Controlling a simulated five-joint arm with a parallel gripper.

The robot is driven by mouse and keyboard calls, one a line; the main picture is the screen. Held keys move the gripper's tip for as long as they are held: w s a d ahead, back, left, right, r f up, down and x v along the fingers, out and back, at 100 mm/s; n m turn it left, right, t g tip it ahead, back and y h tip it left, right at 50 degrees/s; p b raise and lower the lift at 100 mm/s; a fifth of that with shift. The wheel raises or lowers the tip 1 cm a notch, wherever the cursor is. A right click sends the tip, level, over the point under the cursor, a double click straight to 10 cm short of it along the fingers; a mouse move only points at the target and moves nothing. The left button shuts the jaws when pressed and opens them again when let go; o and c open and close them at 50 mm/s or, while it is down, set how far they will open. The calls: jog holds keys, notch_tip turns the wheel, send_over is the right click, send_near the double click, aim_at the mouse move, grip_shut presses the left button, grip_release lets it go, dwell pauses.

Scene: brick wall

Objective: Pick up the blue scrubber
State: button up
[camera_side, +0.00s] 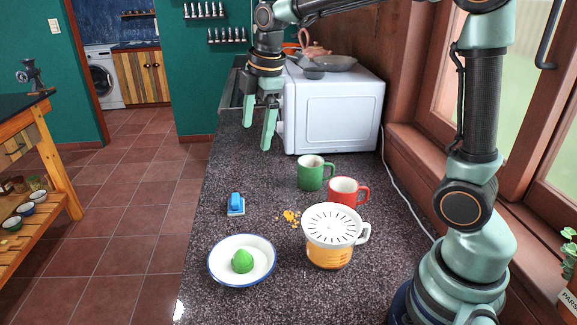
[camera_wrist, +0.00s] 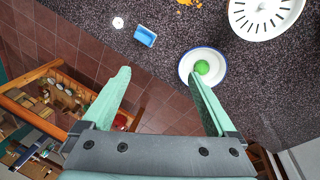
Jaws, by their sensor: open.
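The blue scrubber (camera_side: 236,204) lies on the dark speckled counter (camera_side: 270,215), near its left edge. It has a blue top and a pale base. In the wrist view the scrubber (camera_wrist: 145,36) sits above and between my fingertips, apart from them. My gripper (camera_side: 258,126) is open and empty, with its two green fingers pointing down above the counter, farther back than the scrubber. The fingers also show spread apart in the wrist view (camera_wrist: 158,78).
A white plate (camera_side: 220,273) with a green citrus piece (camera_side: 242,261), a juicer jug (camera_side: 330,255), a green mug (camera_side: 311,178) and a red mug (camera_side: 343,191) stand nearby. Orange crumbs (camera_side: 290,216) lie right of the scrubber. A white microwave (camera_side: 333,115) stands behind. The counter around the scrubber is clear.

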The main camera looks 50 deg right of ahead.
jog(key=w+f+n+g, duration=0.1)
jog(key=w+f+n, duration=0.4)
jog(key=w+n, duration=0.1)
jog(key=n+g, duration=0.2)
jog(key=n, duration=0.5)
send_over(235, 200)
notch_tip(235, 200, down, 9)
notch_tip(235, 200, down, 11)
jog(key=shift+f, duration=0.2)
jog(key=c, duration=1.4)
jog(key=shift+c, duration=0.2)
jog(key=shift+r, duration=0.15)
notch_tip(235, 200, up, 20)
